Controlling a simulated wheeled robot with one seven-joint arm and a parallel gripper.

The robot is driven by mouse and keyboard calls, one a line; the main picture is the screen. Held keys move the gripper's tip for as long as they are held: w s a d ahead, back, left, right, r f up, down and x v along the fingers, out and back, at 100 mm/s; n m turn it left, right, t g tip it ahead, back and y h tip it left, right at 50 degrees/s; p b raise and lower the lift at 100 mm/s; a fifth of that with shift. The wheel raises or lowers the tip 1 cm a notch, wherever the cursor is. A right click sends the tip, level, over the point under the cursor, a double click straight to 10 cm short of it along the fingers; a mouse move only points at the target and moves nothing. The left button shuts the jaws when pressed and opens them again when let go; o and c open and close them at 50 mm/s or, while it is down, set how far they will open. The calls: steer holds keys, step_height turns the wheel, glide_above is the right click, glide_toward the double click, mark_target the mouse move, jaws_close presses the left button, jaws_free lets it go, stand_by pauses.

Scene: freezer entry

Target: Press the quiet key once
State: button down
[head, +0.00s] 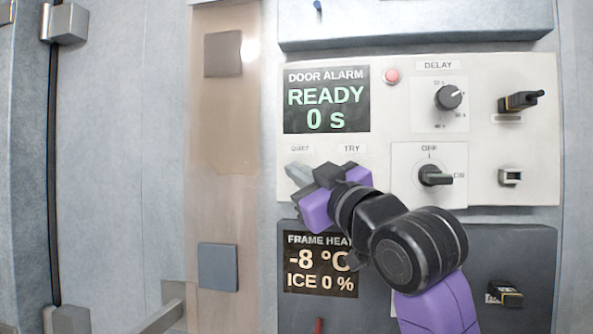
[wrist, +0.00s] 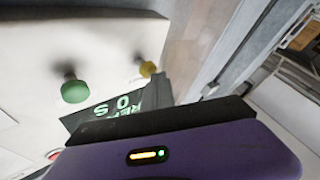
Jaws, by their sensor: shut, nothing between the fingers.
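The door alarm panel (head: 380,140) carries a "QUIET" label (head: 300,149) and a "TRY" label (head: 352,149) below its screen. My gripper (head: 298,174) is shut and empty, its tips just below the "QUIET" label. It hides the keys under both labels in the head view. The wrist view shows the panel roughly upside down, with a yellow key (wrist: 148,69) and a green key (wrist: 75,91). By its side, the yellow one appears to be the quiet key. A dark grey shape, apparently my fingers, is close beside it; I cannot tell whether they touch.
The alarm screen (head: 326,99) reads "READY 0 s". A red lamp (head: 392,76), a delay dial (head: 449,97), an off switch (head: 436,175) and a black-handled switch (head: 520,101) are to the right. The frame heater screen (head: 318,265) is below.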

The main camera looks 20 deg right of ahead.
steer(key=shift+s+a, duration=0.35)
steer(key=shift+s, duration=0.2)
steer(key=shift+s+a+p, duration=0.15)
steer(key=shift+s+a, duration=0.6)
steer(key=shift+s, duration=0.3)
steer(key=shift+s+a+p, duration=0.15)
steer(key=shift+s+a, duration=0.6)
steer(key=shift+s, duration=0.25)
